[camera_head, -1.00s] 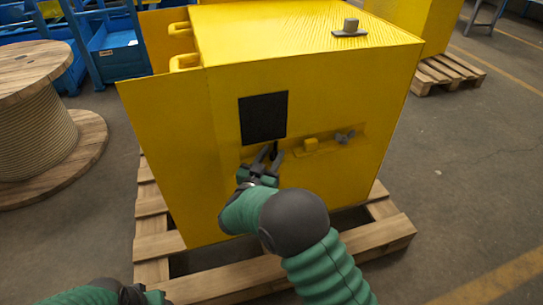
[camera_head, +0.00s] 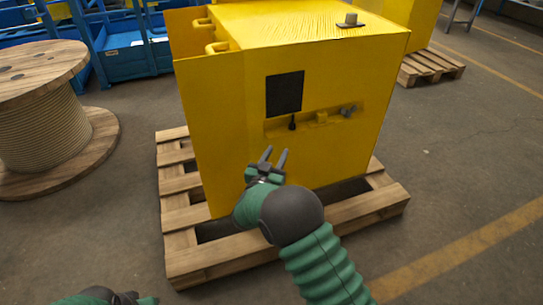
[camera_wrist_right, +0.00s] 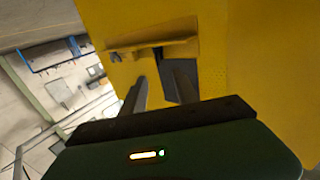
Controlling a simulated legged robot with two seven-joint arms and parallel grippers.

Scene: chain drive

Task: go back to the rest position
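A yellow cabinet (camera_head: 240,135) stands on a wooden pallet (camera_head: 210,262). Its front has a black square panel (camera_head: 285,94) and a recessed ledge with a small black knobbed part (camera_head: 292,123), a yellow block (camera_head: 321,117) and a grey knob (camera_head: 347,110). My right gripper (camera_head: 273,155) is open and empty, in front of the cabinet, below and left of the ledge and apart from it. Its two fingers show spread in the right wrist view (camera_wrist_right: 158,88), with the yellow front beyond. My left gripper (camera_head: 140,299) shows only partly at the bottom left edge; its fingers are unclear.
A wooden cable spool (camera_head: 45,125) stands at the left. Blue bins (camera_head: 122,55) are at the back left. Another yellow cabinet stands on a pallet (camera_head: 430,67) at the back right. The floor (camera_head: 460,160) at the right is clear.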

